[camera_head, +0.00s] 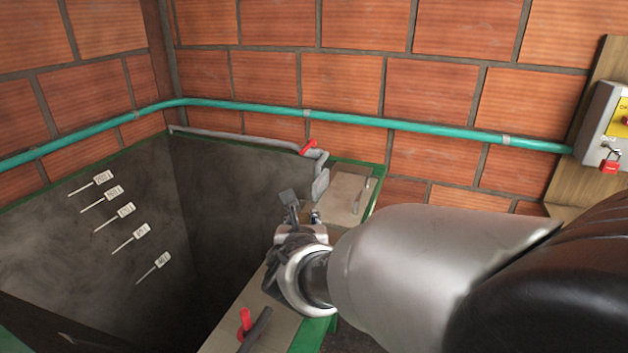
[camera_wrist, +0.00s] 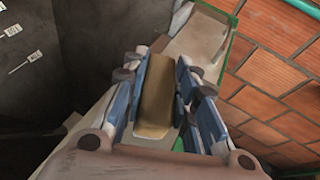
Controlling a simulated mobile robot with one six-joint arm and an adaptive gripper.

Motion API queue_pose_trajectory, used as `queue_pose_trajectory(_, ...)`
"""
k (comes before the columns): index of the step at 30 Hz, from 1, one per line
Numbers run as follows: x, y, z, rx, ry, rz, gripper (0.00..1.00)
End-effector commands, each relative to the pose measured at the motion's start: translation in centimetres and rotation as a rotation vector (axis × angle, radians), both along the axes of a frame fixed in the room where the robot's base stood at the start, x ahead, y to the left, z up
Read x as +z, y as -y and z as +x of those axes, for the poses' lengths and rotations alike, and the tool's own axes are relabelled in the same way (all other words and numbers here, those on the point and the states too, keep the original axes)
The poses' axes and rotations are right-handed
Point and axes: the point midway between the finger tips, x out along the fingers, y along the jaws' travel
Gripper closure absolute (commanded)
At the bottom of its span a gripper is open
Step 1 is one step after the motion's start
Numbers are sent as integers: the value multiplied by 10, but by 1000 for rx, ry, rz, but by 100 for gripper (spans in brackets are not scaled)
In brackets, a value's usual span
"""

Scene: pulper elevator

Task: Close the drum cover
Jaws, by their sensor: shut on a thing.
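My gripper (camera_head: 300,215) is over the beige top along the right side of a dark tank, largely hidden by my own wrist. In the wrist view its blue-grey fingers (camera_wrist: 165,85) stand on both sides of a tan, block-like piece (camera_wrist: 155,95) and are shut on it. I cannot tell whether this piece is part of the drum cover. A beige panel (camera_head: 346,190) with a thin metal handle lies just beyond my gripper, edged in green. It also shows in the wrist view (camera_wrist: 200,42). No drum is clearly visible.
The dark tank (camera_head: 225,190) is open on the left, with several white level tags on its wall. A grey pipe with a red valve handle (camera_head: 308,146) is behind my gripper. A red-handled valve (camera_head: 245,321) is in front. A brick wall and teal pipe (camera_head: 400,124) close off the back.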

Motion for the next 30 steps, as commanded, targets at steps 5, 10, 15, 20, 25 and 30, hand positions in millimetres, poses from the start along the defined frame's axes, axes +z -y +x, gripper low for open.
queue_pose_trajectory(5, -39, 0, 0, 0, -4, -2, 93)
queue_pose_trajectory(10, -49, 0, 0, 0, -1, 0, 93)
queue_pose_trajectory(15, -47, 0, 0, 0, -1, 0, 93)
queue_pose_trajectory(20, -50, 0, 0, 0, -1, 0, 93)
queue_pose_trajectory(25, -51, 0, 0, 0, -2, 0, 66)
queue_pose_trajectory(30, -50, 0, 0, 0, -2, 0, 54)
